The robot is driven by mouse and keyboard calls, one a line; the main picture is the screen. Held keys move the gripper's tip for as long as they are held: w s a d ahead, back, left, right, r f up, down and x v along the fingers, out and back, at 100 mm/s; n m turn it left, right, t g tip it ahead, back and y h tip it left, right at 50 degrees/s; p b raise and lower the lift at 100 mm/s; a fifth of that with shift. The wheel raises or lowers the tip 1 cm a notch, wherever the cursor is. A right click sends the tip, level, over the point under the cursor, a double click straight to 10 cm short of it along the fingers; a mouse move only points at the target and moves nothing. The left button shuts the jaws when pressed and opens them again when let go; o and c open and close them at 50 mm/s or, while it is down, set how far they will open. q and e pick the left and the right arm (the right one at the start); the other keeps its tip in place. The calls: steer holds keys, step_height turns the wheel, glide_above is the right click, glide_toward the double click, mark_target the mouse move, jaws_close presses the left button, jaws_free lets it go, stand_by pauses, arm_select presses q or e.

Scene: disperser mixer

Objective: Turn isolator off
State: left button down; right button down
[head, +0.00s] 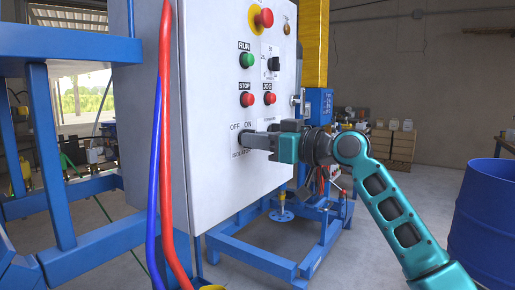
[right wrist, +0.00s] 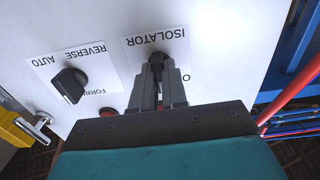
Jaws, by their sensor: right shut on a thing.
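The isolator's small dark knob (right wrist: 157,60) is on the white front of the control cabinet (head: 205,130). My right gripper (head: 248,140) reaches it from the right in the head view. In the right wrist view, its grey fingers (right wrist: 158,80) are closed around the knob. In the head view the fingers cover the knob, with OFF and ON printed above and ISOLATOR below. I cannot tell which way the knob points. My left gripper is not in view.
Above the isolator are a red emergency button (head: 264,18), a green RUN button (head: 247,60), a red STOP button (head: 247,99) and a red JOG button (head: 269,98). Red and blue hoses (head: 164,130) hang along the cabinet's left side. A blue drum (head: 485,215) stands right.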

arm_select(q)
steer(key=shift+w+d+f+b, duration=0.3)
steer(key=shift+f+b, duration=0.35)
steer(key=shift+b, duration=0.5)
arm_select(e)
steer(key=n, duration=0.7)
steer(key=shift+n, duration=0.3)
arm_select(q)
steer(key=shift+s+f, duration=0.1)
arm_select(e)
steer(key=shift+r, duration=0.1)
steer(key=c, duration=1.2)
jaws_free()
steer(key=shift+o, duration=0.2)
arm_select(q)
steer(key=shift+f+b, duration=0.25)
steer(key=shift+b, duration=0.05)
arm_select(e)
steer(key=v, duration=1.3)
